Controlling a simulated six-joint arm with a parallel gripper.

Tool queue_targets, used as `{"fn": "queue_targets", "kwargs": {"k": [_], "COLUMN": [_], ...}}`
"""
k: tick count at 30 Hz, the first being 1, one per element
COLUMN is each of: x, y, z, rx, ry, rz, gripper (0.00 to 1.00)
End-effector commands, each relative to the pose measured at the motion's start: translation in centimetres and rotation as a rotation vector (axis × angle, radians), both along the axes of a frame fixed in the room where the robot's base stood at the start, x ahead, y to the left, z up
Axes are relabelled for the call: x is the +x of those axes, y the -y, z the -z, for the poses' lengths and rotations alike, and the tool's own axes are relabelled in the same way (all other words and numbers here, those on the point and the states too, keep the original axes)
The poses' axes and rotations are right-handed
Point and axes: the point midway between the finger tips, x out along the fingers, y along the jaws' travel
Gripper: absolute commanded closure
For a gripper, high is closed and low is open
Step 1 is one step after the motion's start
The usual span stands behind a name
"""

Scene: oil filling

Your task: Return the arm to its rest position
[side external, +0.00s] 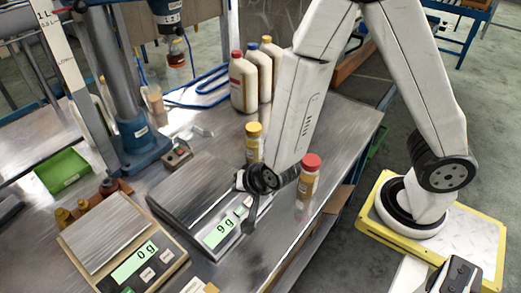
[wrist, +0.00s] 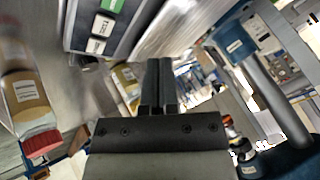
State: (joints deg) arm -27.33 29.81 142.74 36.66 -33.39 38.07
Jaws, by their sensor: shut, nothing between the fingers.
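My gripper (side external: 249,226) hangs low in front of the rear metal scale (side external: 183,190) in the side external view. In the wrist view my gripper (wrist: 158,68) has its two dark fingers together, with nothing between them. My white arm rises from a yellow-edged base plate (side external: 484,240) at the right and bends down over the bench. A small amber bottle with a red cap (side external: 308,178) stands just right of my gripper. It also shows at the left of the wrist view (wrist: 32,105).
A small yellow-capped bottle (side external: 253,142) stands behind my wrist. Several larger bottles (side external: 243,82) stand farther back. A second scale (side external: 105,235) is at the front left. A blue press-like stand (side external: 138,145) rises at left. Bare bench (side external: 345,118) lies right of the bottles.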

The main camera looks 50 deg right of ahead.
Motion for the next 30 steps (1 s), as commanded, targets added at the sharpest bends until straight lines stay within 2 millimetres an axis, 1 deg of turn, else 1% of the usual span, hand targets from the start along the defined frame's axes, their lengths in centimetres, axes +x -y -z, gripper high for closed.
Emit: {"fn": "queue_targets", "kwargs": {"k": [1, 8, 14, 18, 21, 24, 30], "x": [0.2, -0.4, -2.0, -3.4, -4.5, -5.2, -5.8], "y": [0.5, 2.6, 5.6, 7.9, 9.4, 10.4, 11.1], "z": [-0.7, -3.2, -5.5, -7.0, -7.8, -8.3, -8.6], "rx": [-0.005, -0.079, -0.175, -0.249, -0.292, -0.323, -0.342], "ry": [-0.025, -0.157, -0.265, -0.34, -0.389, -0.424, -0.451], "rz": [-0.038, -0.28, -0.492, -0.623, -0.694, -0.742, -0.776], "gripper": [1.0, 1.0, 1.0, 1.0, 1.0, 1.0, 1.0]}}
